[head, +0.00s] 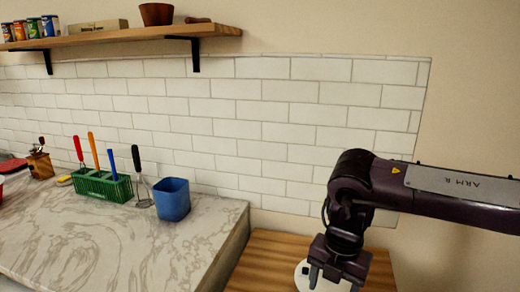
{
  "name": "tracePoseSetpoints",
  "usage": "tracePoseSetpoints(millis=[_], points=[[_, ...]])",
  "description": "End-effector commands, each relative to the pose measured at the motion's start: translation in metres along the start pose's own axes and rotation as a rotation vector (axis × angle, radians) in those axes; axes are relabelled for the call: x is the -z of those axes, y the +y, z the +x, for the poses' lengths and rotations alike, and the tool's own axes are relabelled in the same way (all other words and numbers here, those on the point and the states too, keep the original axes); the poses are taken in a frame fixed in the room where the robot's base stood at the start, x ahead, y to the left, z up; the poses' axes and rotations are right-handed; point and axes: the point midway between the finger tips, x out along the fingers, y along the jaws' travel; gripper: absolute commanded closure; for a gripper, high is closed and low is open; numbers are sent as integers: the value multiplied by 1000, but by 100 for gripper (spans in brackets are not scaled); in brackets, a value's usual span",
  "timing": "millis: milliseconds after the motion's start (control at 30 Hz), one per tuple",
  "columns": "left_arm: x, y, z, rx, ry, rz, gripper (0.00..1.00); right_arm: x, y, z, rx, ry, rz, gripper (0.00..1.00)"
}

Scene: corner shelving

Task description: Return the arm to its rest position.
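My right arm (450,190), marked "ARM R", comes in from the right edge and bends down at its elbow. Its gripper (335,282) points down over the wooden surface at the bottom of the head view. The two fingers look apart, and the lower tips are near the frame's bottom edge. A white round thing (302,273) with a small dark square shows behind and between the fingers. I cannot tell whether they touch it. My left gripper is not in view.
A marble counter (90,245) at left holds a blue cup (172,200), a whisk (140,180), a green basket (100,187) of colored-handled utensils and a wooden holder (40,165). A wall shelf (120,37) hangs above. The wooden surface (258,270) is bare left of the gripper.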

Motion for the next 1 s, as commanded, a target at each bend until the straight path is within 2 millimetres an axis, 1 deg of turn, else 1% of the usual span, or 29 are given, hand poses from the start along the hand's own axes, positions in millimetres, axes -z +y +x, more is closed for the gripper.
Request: tracePoseSetpoints(millis=[33, 167, 267, 367, 467, 500, 567, 600, 700, 767, 800, 900, 1000], points=[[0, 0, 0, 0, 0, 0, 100, 7, 6, 8, -10, 7, -23, 37], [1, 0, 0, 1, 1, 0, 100, 26, 24, 28, -50, 21, -82, 37], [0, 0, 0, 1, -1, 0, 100, 48, 42, 45, -97, 37, -134, 37], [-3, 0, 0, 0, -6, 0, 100, 75, 62, 62, -161, 60, -185, 37], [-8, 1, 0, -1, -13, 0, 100, 113, 87, 80, -253, 95, -234, 37], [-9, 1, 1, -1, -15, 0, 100, 132, 98, 86, -302, 115, -248, 37], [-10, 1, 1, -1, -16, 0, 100, 164, 118, 90, -391, 149, -261, 37], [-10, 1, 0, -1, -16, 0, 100, 184, 130, 91, -455, 171, -259, 37], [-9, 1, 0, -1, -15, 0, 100, 230, 157, 82, -615, 231, -217, 37], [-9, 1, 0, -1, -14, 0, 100, 251, 171, 71, -709, 268, -167, 37], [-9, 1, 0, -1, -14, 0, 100, 262, 179, 62, -769, 290, -123, 37], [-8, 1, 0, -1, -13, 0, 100, 277, 195, 38, -905, 342, 22, 37], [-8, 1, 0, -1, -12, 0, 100, 274, 203, 14, -1014, 384, 212, 37]])
